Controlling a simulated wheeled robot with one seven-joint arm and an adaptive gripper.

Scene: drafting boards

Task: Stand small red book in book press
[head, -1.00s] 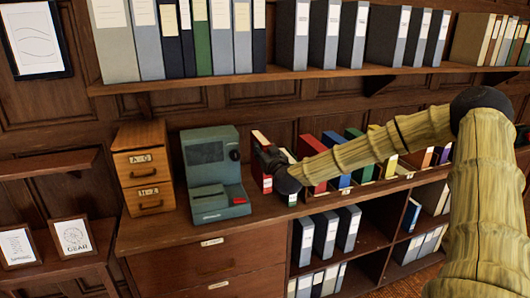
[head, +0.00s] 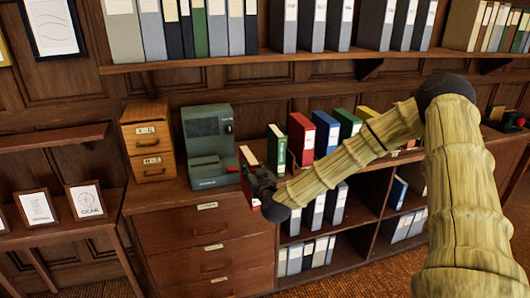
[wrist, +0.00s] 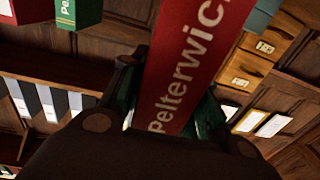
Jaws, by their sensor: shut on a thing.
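The small red book (head: 247,160) is in my gripper (head: 260,183), held upright in front of the cabinet's front edge, clear of the row of books. The gripper hides the lower part of the book. I cannot make out the book press for certain; a small dark object with red and green parts (head: 507,118) shows at the far right.
A green machine (head: 208,140) and a wooden drawer box (head: 147,142) stand on the cabinet top left of the gripper. A green book (head: 277,147), a larger red book (head: 301,138) and several others stand to the right. A shelf of binders (head: 290,58) hangs above.

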